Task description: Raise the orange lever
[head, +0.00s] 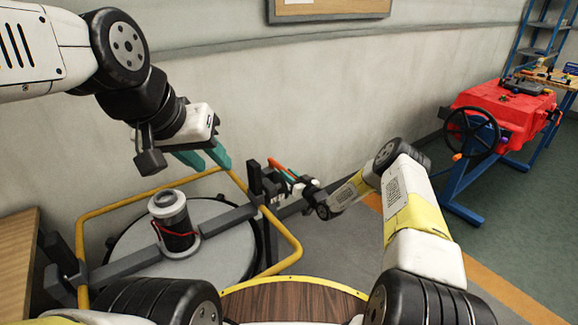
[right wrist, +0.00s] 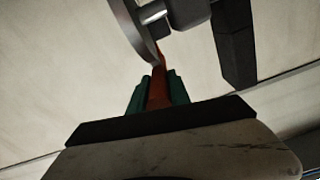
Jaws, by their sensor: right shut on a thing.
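The orange lever (head: 279,167) is a thin bar by the dark bracket (head: 256,178) beside the tank, and it slants in the head view. My right gripper (head: 291,178) is at the lever. In the right wrist view, the teal fingers of my right gripper (right wrist: 158,93) are shut on the orange lever (right wrist: 159,91), one on each side. Part of the lever is hidden behind the grey metal parts there. My left gripper (head: 207,157) is above the tank, away from the lever, with its teal fingers apart and nothing between them.
The round grey tank lid (head: 215,255) carries a dark cylinder (head: 177,225) with a red wire. A yellow rail (head: 140,197) frames the tank. A wall stands close behind. A red machine (head: 495,100) with a black handwheel (head: 471,132) stands at the right. Floor between is clear.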

